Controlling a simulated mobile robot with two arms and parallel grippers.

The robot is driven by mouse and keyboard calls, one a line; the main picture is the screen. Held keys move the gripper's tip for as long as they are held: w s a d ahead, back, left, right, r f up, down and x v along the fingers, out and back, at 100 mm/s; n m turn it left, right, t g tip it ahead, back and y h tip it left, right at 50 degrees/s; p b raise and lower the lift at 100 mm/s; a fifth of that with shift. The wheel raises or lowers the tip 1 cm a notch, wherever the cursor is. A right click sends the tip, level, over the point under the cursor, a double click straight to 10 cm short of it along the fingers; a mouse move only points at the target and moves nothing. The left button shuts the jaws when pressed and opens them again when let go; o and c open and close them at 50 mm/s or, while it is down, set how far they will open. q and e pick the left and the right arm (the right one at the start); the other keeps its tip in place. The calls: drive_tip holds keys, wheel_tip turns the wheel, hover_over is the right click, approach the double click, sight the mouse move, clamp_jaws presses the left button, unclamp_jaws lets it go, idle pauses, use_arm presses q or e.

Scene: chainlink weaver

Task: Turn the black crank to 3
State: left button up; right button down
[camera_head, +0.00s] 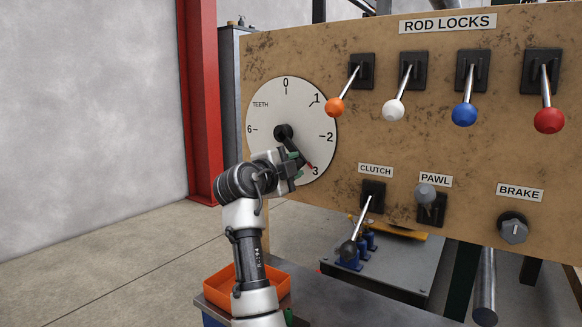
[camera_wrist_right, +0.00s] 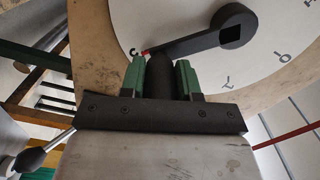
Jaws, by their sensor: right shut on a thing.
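The black crank (camera_head: 283,132) is mounted at the middle of a round white dial (camera_head: 262,120) marked TEETH, with 0, 1, 2, 3 and 6 readable. Its arm slants down to the right, and its red tip (camera_head: 309,165) lies close to the 3. In the right wrist view the crank arm (camera_wrist_right: 200,42) runs from its hub to a dark handle (camera_wrist_right: 160,75), and the red tip points at the 3. My right gripper (camera_head: 294,168) is shut on that handle, which stands between the green fingers (camera_wrist_right: 160,78). My left gripper is not in view.
Four rod lock levers, orange (camera_head: 335,107), white (camera_head: 393,110), blue (camera_head: 464,114) and red (camera_head: 548,120), hang on the panel right of the dial. Below are the clutch lever (camera_head: 349,248), pawl knob (camera_head: 425,192) and brake knob (camera_head: 513,229). An orange tray (camera_head: 222,290) sits low left.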

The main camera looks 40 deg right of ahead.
drive_tip(key=c, duration=0.8)
unclamp_jaws()
drive_tip(key=p+v, duration=0.1)
drive_tip(key=v, duration=1)
drive_tip(key=shift+p, duration=0.4)
drive_tip(key=shift+f, duration=0.15)
